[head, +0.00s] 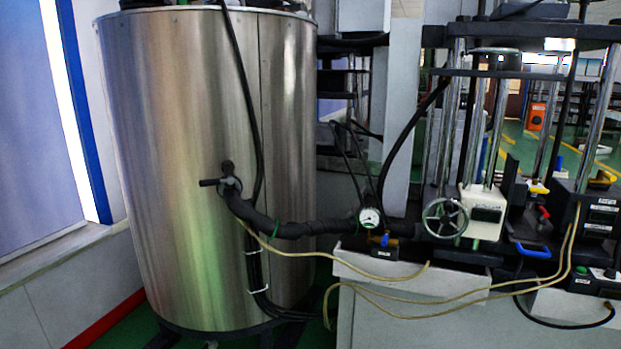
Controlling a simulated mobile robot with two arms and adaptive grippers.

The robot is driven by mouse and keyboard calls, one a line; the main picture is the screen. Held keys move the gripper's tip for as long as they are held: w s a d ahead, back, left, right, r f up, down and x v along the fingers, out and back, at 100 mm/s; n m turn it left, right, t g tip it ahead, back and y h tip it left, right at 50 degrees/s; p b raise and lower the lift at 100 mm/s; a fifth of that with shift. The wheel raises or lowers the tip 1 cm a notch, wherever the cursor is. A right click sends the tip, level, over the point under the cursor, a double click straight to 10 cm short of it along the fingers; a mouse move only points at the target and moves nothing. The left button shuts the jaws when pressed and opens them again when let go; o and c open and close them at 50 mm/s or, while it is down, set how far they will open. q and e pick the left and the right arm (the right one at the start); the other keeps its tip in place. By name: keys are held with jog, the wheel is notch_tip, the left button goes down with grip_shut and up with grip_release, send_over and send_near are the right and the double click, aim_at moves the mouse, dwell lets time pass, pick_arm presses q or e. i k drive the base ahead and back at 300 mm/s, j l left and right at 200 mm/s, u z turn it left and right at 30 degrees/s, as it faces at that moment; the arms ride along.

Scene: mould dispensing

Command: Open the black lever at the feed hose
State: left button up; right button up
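The black lever (209,182) sits on the valve where the thick black feed hose (290,229) meets the large steel tank (190,120). The lever points left from the valve and lies roughly level. The hose runs right from the valve towards a round pressure gauge (370,217) at the machine. Neither of my grippers shows in the head view, and nothing touches the lever.
A machine with steel columns, a handwheel (445,218) and a white box (484,213) stands at the right on a pale bench (400,318). Thin yellowish hoses (480,297) hang across its front. A wall with a blue post (84,110) stands left of the tank.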

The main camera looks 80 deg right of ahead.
aim_at(230, 180)
jog(key=j+z, duration=0.1)
jog(key=z, duration=0.35)
jog(key=j+z, duration=0.15)
jog(key=z, duration=0.25)
jog(key=j+z, duration=0.1)
jog(key=z, duration=0.35)
jog(key=j+z, duration=0.1)
jog(key=z, duration=0.3)
jog(key=k+j+z, duration=0.1)
jog(key=z, duration=0.35)
